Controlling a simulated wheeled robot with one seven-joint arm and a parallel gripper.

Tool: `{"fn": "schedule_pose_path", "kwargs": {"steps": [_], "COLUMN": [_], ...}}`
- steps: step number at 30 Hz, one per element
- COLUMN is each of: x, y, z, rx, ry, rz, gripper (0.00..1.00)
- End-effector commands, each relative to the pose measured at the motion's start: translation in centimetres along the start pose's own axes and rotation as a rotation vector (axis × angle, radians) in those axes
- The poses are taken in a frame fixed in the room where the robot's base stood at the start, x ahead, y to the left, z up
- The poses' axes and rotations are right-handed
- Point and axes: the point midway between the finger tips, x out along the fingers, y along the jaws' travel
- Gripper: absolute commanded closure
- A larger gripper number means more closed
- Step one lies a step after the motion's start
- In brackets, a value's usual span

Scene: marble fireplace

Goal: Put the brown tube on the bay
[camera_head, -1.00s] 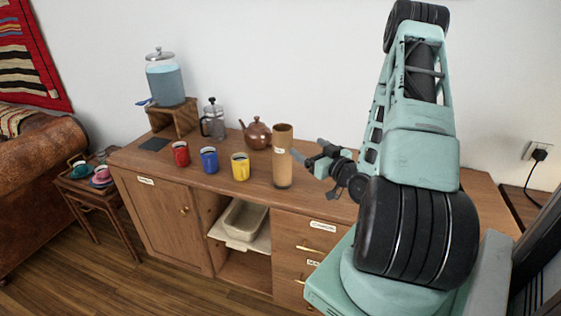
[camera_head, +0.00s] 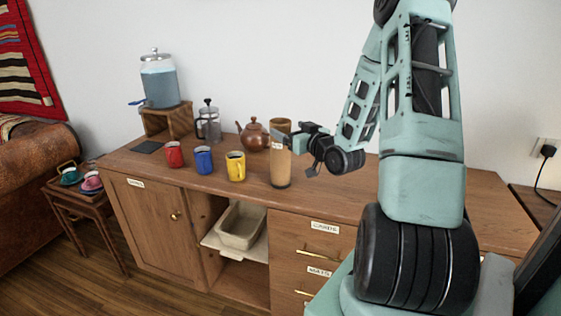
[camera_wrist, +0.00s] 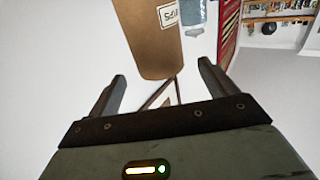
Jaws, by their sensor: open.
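The brown tube (camera_head: 280,165) stands upright on the sideboard top near its front edge, with a small white label near its top. My gripper (camera_head: 288,140) is open at the tube's upper part, coming from the right. In the wrist view, the tube (camera_wrist: 150,40) lies ahead of and between the spread fingertips (camera_wrist: 162,70); I cannot tell whether either finger touches it. An open bay (camera_head: 230,274) lies in the sideboard's front, between the left door and the right drawers. A beige bin (camera_head: 239,243) sits on a shelf in its upper part.
Yellow (camera_head: 236,170), blue (camera_head: 204,160) and red mugs (camera_head: 174,155) stand left of the tube. A brown teapot (camera_head: 254,136), a French press (camera_head: 208,125) and a drink dispenser (camera_head: 160,82) stand behind. The sideboard top (camera_head: 325,195) is clear right of the tube.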

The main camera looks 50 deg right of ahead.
Motion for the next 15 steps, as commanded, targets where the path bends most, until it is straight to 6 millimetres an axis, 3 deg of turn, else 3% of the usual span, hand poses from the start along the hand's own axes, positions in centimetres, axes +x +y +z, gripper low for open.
{"fn": "schedule_pose_path", "kwargs": {"steps": [8, 15], "x": [2.3, 5.7], "y": [0.0, 0.0], "z": [-0.2, -0.6], "rx": [0.000, 0.001], "ry": [-0.001, 0.000], "rz": [-0.001, -0.002], "gripper": [0.16, 0.16]}}
